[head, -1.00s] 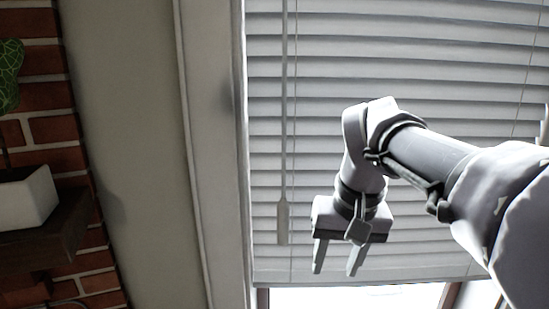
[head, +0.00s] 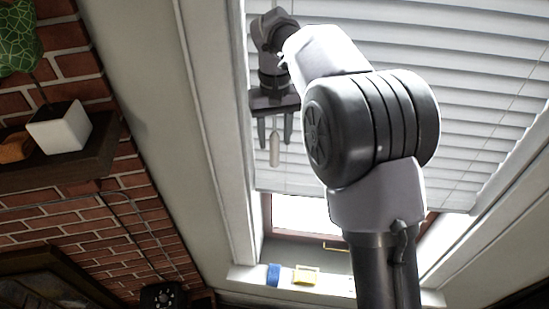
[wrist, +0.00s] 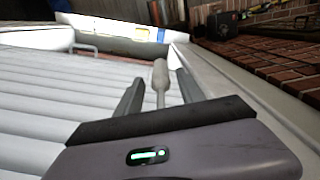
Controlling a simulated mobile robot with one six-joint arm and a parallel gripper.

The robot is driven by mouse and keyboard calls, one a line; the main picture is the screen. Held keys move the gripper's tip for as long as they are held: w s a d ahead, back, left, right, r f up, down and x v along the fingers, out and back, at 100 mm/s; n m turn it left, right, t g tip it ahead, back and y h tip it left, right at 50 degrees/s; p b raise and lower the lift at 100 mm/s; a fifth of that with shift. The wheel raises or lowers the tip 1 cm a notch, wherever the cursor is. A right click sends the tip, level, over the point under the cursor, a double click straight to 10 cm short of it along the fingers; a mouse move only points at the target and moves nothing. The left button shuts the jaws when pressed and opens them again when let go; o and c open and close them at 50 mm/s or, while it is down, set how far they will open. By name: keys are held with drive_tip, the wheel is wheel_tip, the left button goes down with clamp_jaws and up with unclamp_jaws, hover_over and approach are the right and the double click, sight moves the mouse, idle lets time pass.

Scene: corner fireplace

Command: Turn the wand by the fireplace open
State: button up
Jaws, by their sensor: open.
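The wand (head: 274,150) is a thin pale rod with a thicker handle end, hanging in front of the closed white blinds (head: 400,62) near their left edge. My gripper (head: 275,141) points down over the wand's lower end in the head view. Its two fingers stand apart, with the wand's handle between them and its tip showing below. In the wrist view the wand (wrist: 161,76) also shows between the open fingers (wrist: 157,82), with a gap on each side. The wand's upper part is hidden behind my gripper and arm.
The white window frame (head: 222,120) runs close left of my gripper. A brick wall (head: 140,240) holds a dark shelf (head: 65,165) with a white plant pot (head: 60,127). Blue (head: 273,275) and yellow (head: 306,275) items sit on the sill below.

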sight(274, 155)
wheel_tip(274, 155, down, 5)
drive_tip(key=shift+s+a+r, duration=0.1)
drive_tip(key=shift+s, duration=0.05)
drive_tip(key=shift+f, duration=0.65)
drive_tip(key=shift+c, duration=0.3)
clamp_jaws()
